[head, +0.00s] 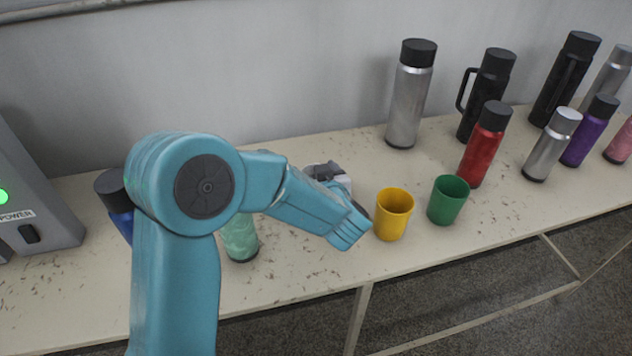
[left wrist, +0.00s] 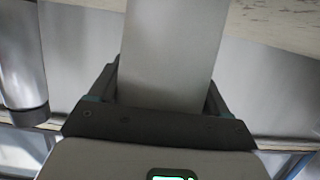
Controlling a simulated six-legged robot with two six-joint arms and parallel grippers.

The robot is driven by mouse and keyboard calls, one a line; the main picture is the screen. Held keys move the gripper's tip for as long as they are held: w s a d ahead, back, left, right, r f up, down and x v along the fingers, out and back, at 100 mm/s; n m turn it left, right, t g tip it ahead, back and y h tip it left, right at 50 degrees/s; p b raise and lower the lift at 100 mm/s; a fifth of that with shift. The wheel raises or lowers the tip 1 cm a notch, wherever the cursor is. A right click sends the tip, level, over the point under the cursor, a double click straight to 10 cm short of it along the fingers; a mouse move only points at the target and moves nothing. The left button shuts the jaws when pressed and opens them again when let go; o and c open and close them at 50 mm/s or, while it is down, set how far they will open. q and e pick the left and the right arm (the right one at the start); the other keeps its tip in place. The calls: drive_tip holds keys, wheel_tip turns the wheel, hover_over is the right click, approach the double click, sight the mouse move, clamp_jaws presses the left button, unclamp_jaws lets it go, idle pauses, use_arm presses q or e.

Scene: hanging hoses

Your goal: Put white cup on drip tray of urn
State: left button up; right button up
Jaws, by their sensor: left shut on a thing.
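My left gripper (head: 326,172) is partly hidden behind my blue forearm in the head view, above the table near the yellow cup. In the left wrist view my left gripper (left wrist: 161,85) is shut on a pale, smooth-sided thing, the white cup (left wrist: 172,45), with a dark finger on each side. In the head view I cannot clearly make out the cup behind the arm. A grey machine (head: 38,205) with a green light and a POWER label stands at the left edge; it looks like the urn. Its drip tray is not visible. My right gripper is not in view.
A yellow cup (head: 393,214) and a green cup (head: 447,199) stand right of my forearm. A mint flask (head: 240,240) and a blue flask (head: 121,222) stand partly behind my arm. A steel flask (head: 409,100), a red flask (head: 484,145) and several others fill the right.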

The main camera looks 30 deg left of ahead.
use_arm(q)
wheel_tip(320, 180, up, 20)
drive_tip(key=p, duration=0.3)
